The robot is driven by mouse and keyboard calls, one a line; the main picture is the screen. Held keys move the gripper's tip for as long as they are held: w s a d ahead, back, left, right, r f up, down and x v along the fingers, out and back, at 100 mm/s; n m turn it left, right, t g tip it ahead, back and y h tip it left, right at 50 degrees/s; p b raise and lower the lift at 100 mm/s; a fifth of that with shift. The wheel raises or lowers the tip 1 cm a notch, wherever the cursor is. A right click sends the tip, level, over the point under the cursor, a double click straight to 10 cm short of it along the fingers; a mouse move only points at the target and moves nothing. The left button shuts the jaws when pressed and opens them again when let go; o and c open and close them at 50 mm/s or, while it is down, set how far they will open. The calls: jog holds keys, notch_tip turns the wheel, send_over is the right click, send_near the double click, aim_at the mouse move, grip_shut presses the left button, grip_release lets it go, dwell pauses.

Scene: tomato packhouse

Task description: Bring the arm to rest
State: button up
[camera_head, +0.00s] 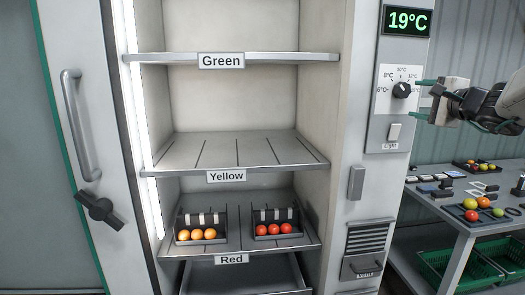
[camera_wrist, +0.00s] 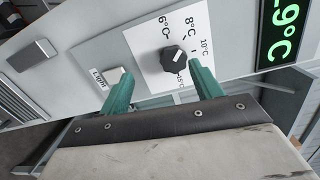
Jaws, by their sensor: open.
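My gripper (camera_head: 428,100) is at the right side of the head view, in front of the control panel of the cabinet. Its two green fingers are apart and nothing is between them. The black temperature knob (camera_head: 402,90) is just beyond the fingertips. In the wrist view the knob (camera_wrist: 174,59) shows above the gap between the green fingers (camera_wrist: 163,88). I cannot tell whether a finger touches the dial plate. My arm reaches in from the right edge.
The cabinet is open, with shelves labelled Green, Yellow (camera_head: 226,176) and Red (camera_head: 231,259). Trays of orange (camera_head: 197,235) and red tomatoes (camera_head: 274,229) stand on the lower shelf. The display (camera_head: 407,20) reads 19°C. A light switch (camera_head: 395,131) is below the knob. A table (camera_head: 437,207) stands right.

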jog(key=s+a+f+n+g+y, duration=0.5)
jog(key=s+a+f+n+g, duration=0.55)
jog(key=s+a+f, duration=0.65)
jog(key=s+a+f+n+g+h, duration=0.1)
jog(key=s+f+n+g+h, duration=0.1)
jog(key=s, duration=0.7)
jog(key=s+a+f+n+g+h, duration=0.2)
jog(key=s+f+n+g+h, duration=0.1)
jog(key=s, duration=0.7)
jog(key=shift+s+a+f+n+g+h, duration=0.3)
jog(key=shift+f+n+h, duration=0.5)
jog(key=shift+n, duration=0.45)
